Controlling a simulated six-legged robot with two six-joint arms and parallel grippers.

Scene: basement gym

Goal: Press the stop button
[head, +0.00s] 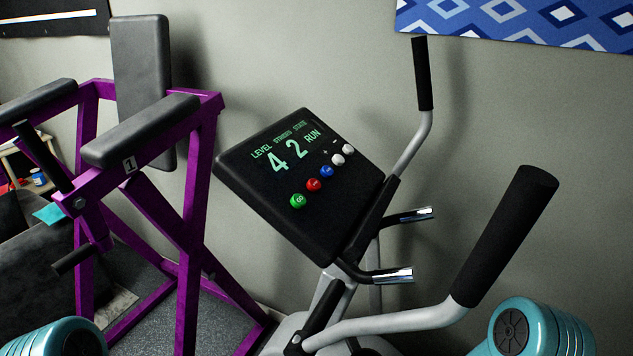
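A black console (235,178) stands tilted on an elliptical-type exercise machine in the middle of the head view. Its display (287,152) reads level 4, a middle value of 2, and RUN in green. Below the display runs a slanted row of round buttons. The red button (313,185) looks like the stop button, though its marking is too small to read. It sits between a green button (298,201) and a blue button (327,171). Two white buttons (338,160) are at the upper right end.
The machine's black-gripped handlebars rise at right (505,237) and behind (422,75). Short chrome-ended handles (393,276) stick out right of the console. A purple-framed bench (195,230) with black pads stands close at left. A grey wall is behind. The space before the console face looks clear.

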